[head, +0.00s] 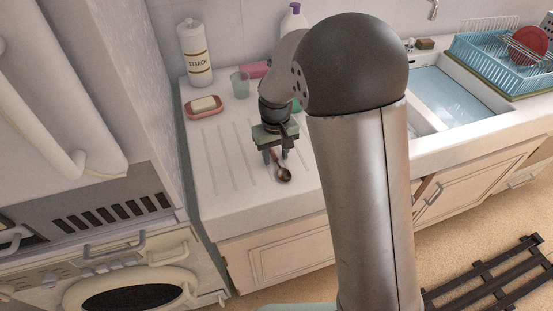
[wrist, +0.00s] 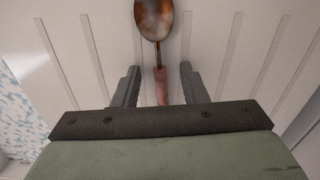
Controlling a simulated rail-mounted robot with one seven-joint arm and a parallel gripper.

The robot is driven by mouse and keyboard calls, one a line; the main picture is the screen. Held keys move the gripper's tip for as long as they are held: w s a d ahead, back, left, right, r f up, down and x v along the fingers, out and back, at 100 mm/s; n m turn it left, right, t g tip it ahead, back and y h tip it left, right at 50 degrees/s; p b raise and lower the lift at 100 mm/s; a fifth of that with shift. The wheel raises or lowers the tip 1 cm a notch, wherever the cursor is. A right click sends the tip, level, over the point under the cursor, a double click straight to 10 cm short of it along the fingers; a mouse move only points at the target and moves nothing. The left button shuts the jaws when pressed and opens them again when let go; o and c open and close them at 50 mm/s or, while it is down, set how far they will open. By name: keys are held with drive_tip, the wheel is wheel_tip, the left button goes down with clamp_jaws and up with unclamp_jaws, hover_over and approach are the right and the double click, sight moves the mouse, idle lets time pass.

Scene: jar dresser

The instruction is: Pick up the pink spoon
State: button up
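The pink spoon (head: 284,174) lies on the white ribbed drainboard (head: 222,171), its dark metal bowl toward the front edge. In the wrist view the spoon's bowl (wrist: 154,18) is at the top and its pink handle (wrist: 161,88) runs down between my fingers. My gripper (head: 278,158) is above the handle, pointing down. In the wrist view my gripper (wrist: 158,80) is open, with a gap on each side of the handle. The lower end of the handle is hidden behind the gripper body.
A soap dish (head: 204,112), a starch bottle (head: 195,55) and a clear cup (head: 240,83) stand behind my gripper. A pink item (head: 256,70) and a purple-capped bottle (head: 293,20) are at the back. The sink (head: 450,97) and blue rack (head: 492,62) are right. The drainboard's left front is clear.

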clamp_jaws()
drive_tip(key=shift+r, duration=0.1)
